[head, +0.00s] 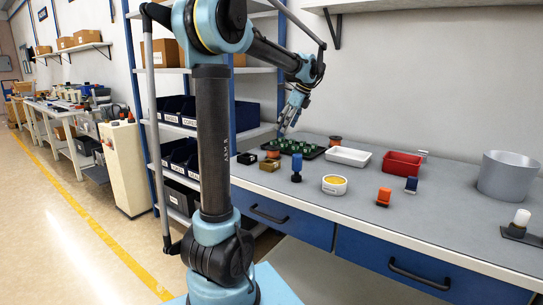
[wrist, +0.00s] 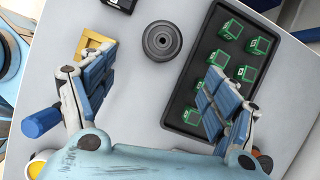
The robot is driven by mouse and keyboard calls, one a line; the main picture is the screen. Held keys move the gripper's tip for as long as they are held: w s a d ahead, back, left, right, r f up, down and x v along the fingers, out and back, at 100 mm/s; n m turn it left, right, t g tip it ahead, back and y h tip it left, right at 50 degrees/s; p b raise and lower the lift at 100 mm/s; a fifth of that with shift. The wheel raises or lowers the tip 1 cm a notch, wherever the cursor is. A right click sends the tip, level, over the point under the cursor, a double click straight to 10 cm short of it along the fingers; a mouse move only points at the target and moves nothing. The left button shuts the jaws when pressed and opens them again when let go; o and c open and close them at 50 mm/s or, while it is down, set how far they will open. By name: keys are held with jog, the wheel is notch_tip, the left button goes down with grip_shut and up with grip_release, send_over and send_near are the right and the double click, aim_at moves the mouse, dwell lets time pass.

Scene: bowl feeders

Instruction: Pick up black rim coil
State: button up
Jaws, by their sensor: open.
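In the head view, a small copper-brown coil (head: 273,153) shows beside the dark tray. My gripper (wrist: 158,72) is open and empty, its two fingers spread wide. The coil lies between the finger lines, a little beyond the fingertips. In the head view my gripper (head: 283,130) is above the bench near this coil, apart from it.
A dark tray (wrist: 180,117) of several green blocks lies close on the coil's right. A yellow box (wrist: 95,45) is on its left, and a black box (head: 247,158) is nearby. A blue-topped piece (head: 297,168), white bin (head: 348,156) and red bin (head: 402,163) stand farther right.

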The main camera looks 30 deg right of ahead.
aim_at(274, 148)
jog(key=x, duration=0.8)
jog(key=shift+w+a+f, duration=0.1)
jog(key=shift+f, duration=0.2)
jog(key=shift+w+x, duration=0.1)
jog(key=shift+x, duration=1.25)
jog(key=shift+w+x, duration=0.15)
jog(key=shift+x, duration=1.2)
jog(key=shift+r, duration=0.1)
jog(key=c, duration=1.2)
